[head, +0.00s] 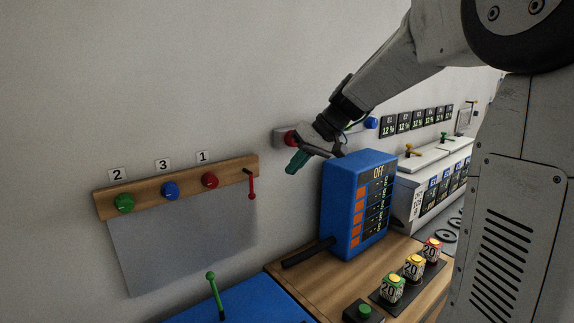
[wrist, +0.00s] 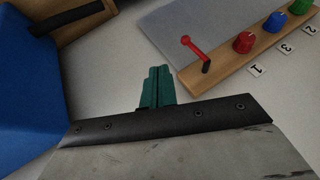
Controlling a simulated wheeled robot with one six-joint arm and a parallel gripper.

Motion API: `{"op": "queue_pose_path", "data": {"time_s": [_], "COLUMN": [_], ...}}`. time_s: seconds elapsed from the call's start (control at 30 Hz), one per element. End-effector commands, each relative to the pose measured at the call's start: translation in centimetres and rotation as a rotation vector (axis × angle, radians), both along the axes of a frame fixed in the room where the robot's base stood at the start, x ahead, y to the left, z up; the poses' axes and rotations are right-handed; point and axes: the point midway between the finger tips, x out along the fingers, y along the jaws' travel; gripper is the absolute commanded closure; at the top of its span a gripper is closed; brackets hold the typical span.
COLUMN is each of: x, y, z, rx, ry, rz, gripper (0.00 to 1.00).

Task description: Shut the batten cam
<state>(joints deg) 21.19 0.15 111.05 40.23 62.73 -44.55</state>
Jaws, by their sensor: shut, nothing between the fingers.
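A wooden batten (head: 140,203) is fixed on the wall at the left, with a thin grey sheet (head: 185,240) hanging under it. At its right end is a red lever (head: 251,186), seemingly the batten cam, on a dark pivot; its arm hangs down in the head view. The lever also shows in the wrist view (wrist: 194,46), right of and beyond my fingertips. My gripper (head: 297,162) has teal fingers, closed together and empty, to the right of the lever and apart from it. The fingers also show in the wrist view (wrist: 157,87).
Green (head: 124,203), blue (head: 170,191) and red (head: 210,181) knobs sit on the batten. A green lever (head: 214,294) rises from a blue surface. Bare wall lies between gripper and batten.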

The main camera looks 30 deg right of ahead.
Motion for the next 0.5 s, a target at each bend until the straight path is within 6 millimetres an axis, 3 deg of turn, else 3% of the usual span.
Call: {"op": "queue_pose_path", "data": {"time_s": [0.3, 0.5], "x": [2.5, 2.4], "y": [3.4, 6.2], "z": [-5.5, -5.2], "rx": [0.000, -0.001], "ry": [0.003, 0.000], "rz": [0.005, 0.004], "gripper": [1.00, 1.00]}}
